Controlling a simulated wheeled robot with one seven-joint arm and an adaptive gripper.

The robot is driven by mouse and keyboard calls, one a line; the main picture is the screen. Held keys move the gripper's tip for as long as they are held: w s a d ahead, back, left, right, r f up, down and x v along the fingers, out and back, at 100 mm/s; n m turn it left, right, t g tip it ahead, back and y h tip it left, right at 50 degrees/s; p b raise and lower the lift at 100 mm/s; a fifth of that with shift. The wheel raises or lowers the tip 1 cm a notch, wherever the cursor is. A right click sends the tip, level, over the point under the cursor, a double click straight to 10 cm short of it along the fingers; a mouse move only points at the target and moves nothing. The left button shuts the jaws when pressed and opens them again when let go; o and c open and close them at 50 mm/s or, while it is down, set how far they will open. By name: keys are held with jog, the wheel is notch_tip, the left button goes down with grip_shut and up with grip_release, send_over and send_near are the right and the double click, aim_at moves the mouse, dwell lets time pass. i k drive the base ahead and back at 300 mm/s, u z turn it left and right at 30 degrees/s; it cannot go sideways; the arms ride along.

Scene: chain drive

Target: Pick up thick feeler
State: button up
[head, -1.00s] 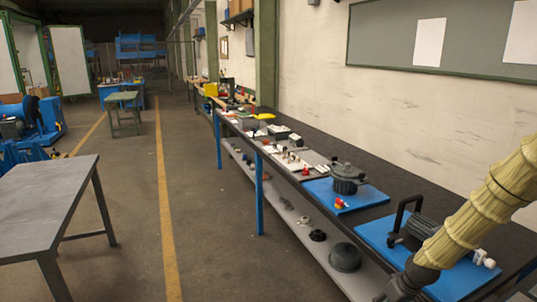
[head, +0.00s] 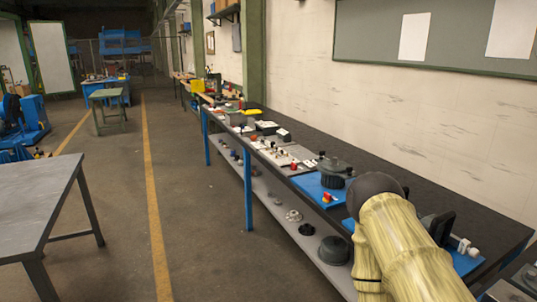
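I cannot make out the thick feeler among the small items on the long dark workbench (head: 430,190). Several small parts lie on a light board (head: 285,153) at mid-bench, too small to tell apart. My arm, in a yellowish ribbed cover, reaches over the near part of the bench at the lower right. My gripper is not visible in the head view. The arm covers part of the near blue mat (head: 466,262) and the dark device on it.
A dark grey round housing (head: 333,170) stands on a blue mat (head: 312,187) with a small red and yellow part (head: 327,197). A lower shelf (head: 283,222) holds round parts. A grey table (head: 40,195) stands left; the floor between is clear.

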aim_at(462, 246)
jog(key=u, duration=0.6)
jog(key=k, duration=1)
jog(key=z, duration=1.55)
jog(key=i, duration=0.5)
jog(key=z, duration=0.1)
